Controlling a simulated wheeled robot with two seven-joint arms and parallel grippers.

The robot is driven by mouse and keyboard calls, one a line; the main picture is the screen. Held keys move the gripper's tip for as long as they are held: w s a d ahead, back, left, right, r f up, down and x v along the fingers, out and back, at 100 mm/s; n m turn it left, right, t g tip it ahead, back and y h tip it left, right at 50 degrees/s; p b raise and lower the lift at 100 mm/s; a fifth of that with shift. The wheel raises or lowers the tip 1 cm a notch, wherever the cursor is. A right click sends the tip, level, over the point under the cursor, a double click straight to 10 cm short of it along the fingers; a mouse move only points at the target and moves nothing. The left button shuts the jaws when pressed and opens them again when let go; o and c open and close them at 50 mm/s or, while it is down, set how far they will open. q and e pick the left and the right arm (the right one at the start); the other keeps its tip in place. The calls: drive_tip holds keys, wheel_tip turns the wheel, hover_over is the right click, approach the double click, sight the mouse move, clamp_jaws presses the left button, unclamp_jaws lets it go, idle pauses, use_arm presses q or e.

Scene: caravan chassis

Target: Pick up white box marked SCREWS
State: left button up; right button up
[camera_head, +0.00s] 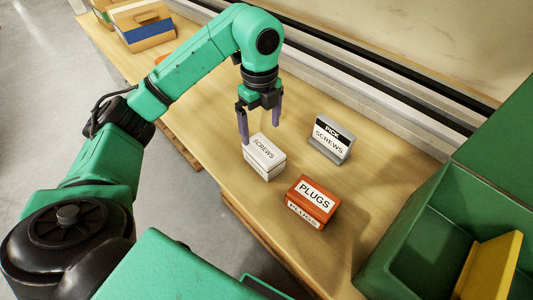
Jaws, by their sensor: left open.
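The white box marked SCREWS (264,161) sits on the wooden bench, in the middle of the head view. My left gripper (261,130) points down above the box's far side, with its two purple-grey fingers apart and nothing between them. The left finger overlaps the box's upper left edge in the picture; I cannot tell whether it touches. My right gripper is not in view.
An orange PLUGS box (313,201) stands close to the right of the white box. A small PICK SCREWS sign (330,140) stands behind it. A green bin (440,235) with a yellow divider is at the lower right. A cardboard carton (143,25) is at the far left.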

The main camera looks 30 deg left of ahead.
sight(264, 148)
use_arm(q)
drive_tip(key=f, duration=0.4)
drive_tip(key=shift+s+f, duration=0.1)
drive_tip(key=shift+s, duration=0.15)
drive_tip(key=f, duration=0.3)
drive_tip(key=f+p, duration=0.1)
drive_tip(key=f, duration=0.1)
drive_tip(key=shift+w+d+f, duration=0.15)
drive_tip(key=shift+w+d, duration=0.1)
drive_tip(key=shift+w, duration=0.05)
drive_tip(key=shift+f, duration=0.4)
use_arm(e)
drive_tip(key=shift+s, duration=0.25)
use_arm(q)
drive_tip(key=shift+w, duration=0.1)
drive_tip(key=c, duration=1.5)
drive_tip(key=shift+r, duration=0.1)
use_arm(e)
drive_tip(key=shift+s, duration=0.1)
